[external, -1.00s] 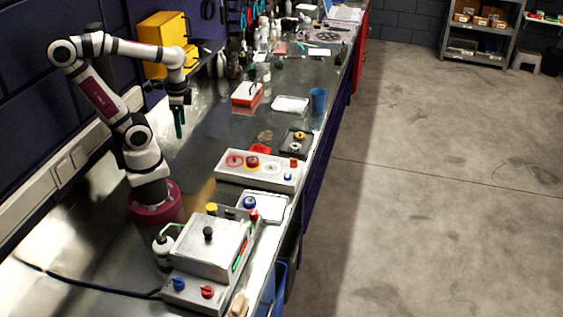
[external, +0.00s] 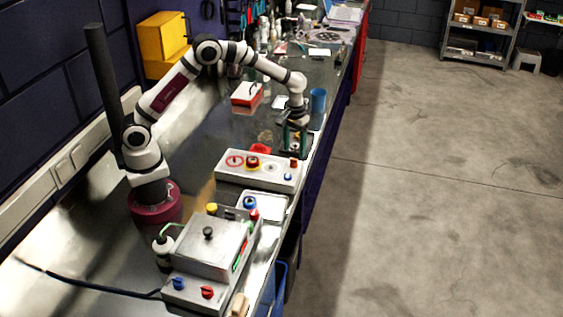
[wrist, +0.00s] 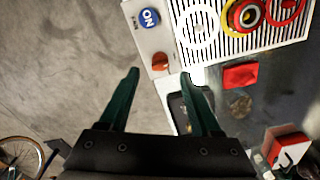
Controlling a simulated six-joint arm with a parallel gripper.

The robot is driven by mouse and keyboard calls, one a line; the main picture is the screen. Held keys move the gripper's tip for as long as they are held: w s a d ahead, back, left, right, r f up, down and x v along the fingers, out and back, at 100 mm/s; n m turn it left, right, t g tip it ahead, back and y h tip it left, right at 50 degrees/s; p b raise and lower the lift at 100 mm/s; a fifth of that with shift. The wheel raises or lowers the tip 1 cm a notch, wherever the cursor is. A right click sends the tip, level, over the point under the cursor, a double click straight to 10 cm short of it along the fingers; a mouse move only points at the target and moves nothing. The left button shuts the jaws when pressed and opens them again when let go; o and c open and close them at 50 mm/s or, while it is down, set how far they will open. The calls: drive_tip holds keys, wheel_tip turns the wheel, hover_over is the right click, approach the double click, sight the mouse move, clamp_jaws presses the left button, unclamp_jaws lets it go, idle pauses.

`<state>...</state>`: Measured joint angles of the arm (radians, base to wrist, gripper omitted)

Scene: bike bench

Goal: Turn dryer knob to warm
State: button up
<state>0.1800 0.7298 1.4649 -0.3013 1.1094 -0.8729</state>
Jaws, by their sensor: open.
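A grey panel with a slotted grille (external: 235,176) lies on the bench and also shows at the top of the wrist view (wrist: 223,45). A small orange-red knob (external: 294,162) sits at its right end, beside a blue button (external: 288,177). In the wrist view the knob (wrist: 160,62) shows just beyond my fingertips, and the button (wrist: 149,17) reads ON. No warm marking is legible. My gripper (wrist: 159,75) is open and empty, its green fingers apart. In the external view my gripper (external: 294,151) hangs above the bench just behind the knob; contact is not visible.
Red and yellow round parts (external: 252,162) lie on the grille. A red block (wrist: 240,75) lies behind it. A dark tray (wrist: 178,110) is partly under my gripper. A lidded box (external: 208,250) with blue and red knobs stands nearer. The bench edge is at the right.

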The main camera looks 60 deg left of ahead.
sight(294, 159)
wheel_tip(294, 159, down, 5)
idle(0.3)
clamp_jaws()
